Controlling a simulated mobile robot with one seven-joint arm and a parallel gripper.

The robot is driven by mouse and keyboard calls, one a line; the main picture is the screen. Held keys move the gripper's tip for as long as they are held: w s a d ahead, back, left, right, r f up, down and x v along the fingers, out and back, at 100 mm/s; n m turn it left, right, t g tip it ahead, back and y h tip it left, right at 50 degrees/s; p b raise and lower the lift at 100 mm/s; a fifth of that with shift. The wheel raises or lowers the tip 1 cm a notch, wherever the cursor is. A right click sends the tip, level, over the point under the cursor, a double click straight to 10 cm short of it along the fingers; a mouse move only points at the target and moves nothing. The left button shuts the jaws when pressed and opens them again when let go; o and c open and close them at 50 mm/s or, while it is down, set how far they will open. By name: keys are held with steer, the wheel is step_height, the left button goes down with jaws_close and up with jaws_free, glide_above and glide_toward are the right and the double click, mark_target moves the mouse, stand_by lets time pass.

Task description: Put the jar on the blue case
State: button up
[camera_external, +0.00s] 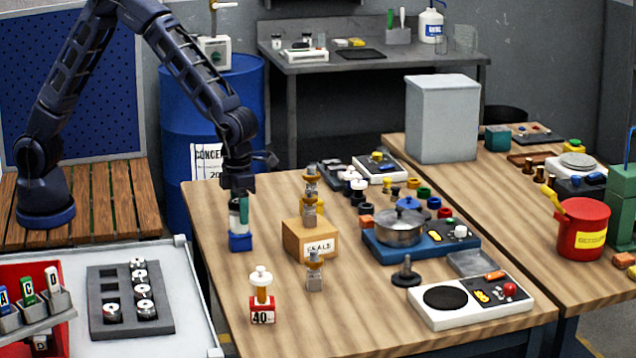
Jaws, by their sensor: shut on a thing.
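The blue case (240,241) is a small block near the left edge of the wooden table. A small jar (234,219), pale with some green beside it, is upright directly over the case. My gripper (240,198) points straight down and is shut on the jar from above. The jar's upper part is partly hidden by my gripper. The jar's bottom meets the top of the case in this view; I cannot tell whether it rests there or is slightly above.
A labelled wooden block (309,240) with a stacked metal-and-wood piece stands to the right. A red block marked 40 (262,311) carries a white-topped piece in front. A pot (400,228) sits on a blue unit farther right. Bare table lies between the case and the red block.

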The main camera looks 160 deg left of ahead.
steer(key=o, duration=1)
steer(key=shift+f, duration=0.1)
steer(key=shift+o, duration=0.2)
step_height(320, 180, up, 12)
steer(key=shift+r, duration=0.2)
